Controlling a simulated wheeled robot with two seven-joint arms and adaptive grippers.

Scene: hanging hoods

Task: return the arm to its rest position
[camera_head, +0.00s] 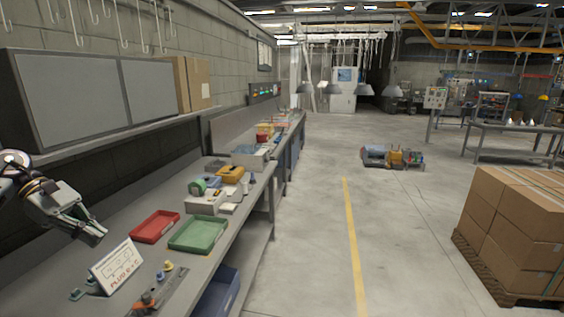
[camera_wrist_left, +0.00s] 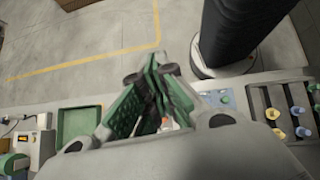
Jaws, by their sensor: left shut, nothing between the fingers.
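My left gripper (camera_head: 92,234) hangs above the left side of the workbench (camera_head: 112,211), near the back wall, with its fingers pointing down and to the right. Its fingers are shut and empty. They also show in the left wrist view (camera_wrist_left: 153,75), with green pads close together. The gripper is left of the red tray (camera_head: 155,227) and above the white sign card (camera_head: 117,266). It looks apart from both. My right gripper is in neither view.
A green tray (camera_head: 198,233) lies beside the red one; it shows in the wrist view too (camera_wrist_left: 77,106). A rack with coloured pegs (camera_wrist_left: 290,112) is at the right there. A shelf with grey panels (camera_head: 70,92) hangs over the bench.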

